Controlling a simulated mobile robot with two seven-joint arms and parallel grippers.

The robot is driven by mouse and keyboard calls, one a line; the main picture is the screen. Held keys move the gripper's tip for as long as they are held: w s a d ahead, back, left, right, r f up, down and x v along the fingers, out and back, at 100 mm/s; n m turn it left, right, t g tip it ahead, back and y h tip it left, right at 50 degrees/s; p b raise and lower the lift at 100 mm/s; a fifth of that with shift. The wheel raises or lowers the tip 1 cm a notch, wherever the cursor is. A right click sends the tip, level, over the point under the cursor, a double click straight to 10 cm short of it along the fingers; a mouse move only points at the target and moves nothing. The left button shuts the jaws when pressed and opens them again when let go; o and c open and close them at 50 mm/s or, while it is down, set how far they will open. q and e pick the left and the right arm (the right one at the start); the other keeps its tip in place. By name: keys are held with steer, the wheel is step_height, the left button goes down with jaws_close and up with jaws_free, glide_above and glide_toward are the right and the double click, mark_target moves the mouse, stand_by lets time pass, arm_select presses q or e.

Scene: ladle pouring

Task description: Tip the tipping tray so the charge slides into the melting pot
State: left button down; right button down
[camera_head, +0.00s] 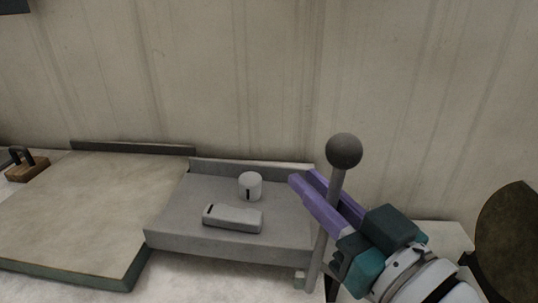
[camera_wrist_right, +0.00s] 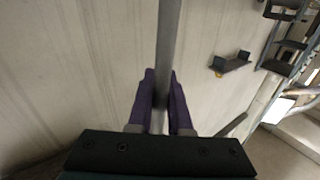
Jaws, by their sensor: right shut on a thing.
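The tipping tray (camera_head: 170,243) is a grey, low-walled tray in the lower middle of the head view, and it looks about level. The charge rests on it: a short pale cylinder (camera_head: 250,186) and a grey bar (camera_head: 232,217). A grey lever (camera_head: 326,238) with a dark ball knob (camera_head: 344,150) rises at the tray's right side. My right gripper (camera_head: 304,178) is shut on the lever's rod below the knob. In the right wrist view the rod (camera_wrist_right: 167,40) runs between its purple fingers (camera_wrist_right: 161,88). I cannot identify the melting pot with certainty. My left gripper is out of view.
A wide pale board (camera_head: 75,205) lies left of the tray, with a small wooden block with a dark handle (camera_head: 27,170) beyond it. A wall (camera_head: 230,80) closes the back. A dark rounded object (camera_head: 510,245) stands at the right edge.

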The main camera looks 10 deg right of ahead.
steer(key=s+d+f+m+t+b, duration=0.1)
steer(key=d+m+t+b, duration=0.1)
steer(key=d+m+b, duration=0.2)
steer(key=s+d+f+m+t+h+b, duration=0.1)
steer(key=s+d+f+m+t+b, duration=0.1)
steer(key=d+m+b, duration=0.2)
steer(key=shift+d+f, duration=0.3)
steer(key=shift+d, duration=1)
steer(key=shift+h, duration=0.4)
steer(key=shift+f, duration=0.1)
steer(key=c, duration=1.2)
jaws_free()
steer(key=shift+c, duration=0.2)
steer(key=o, duration=0.4)
steer(key=shift+s, duration=0.1)
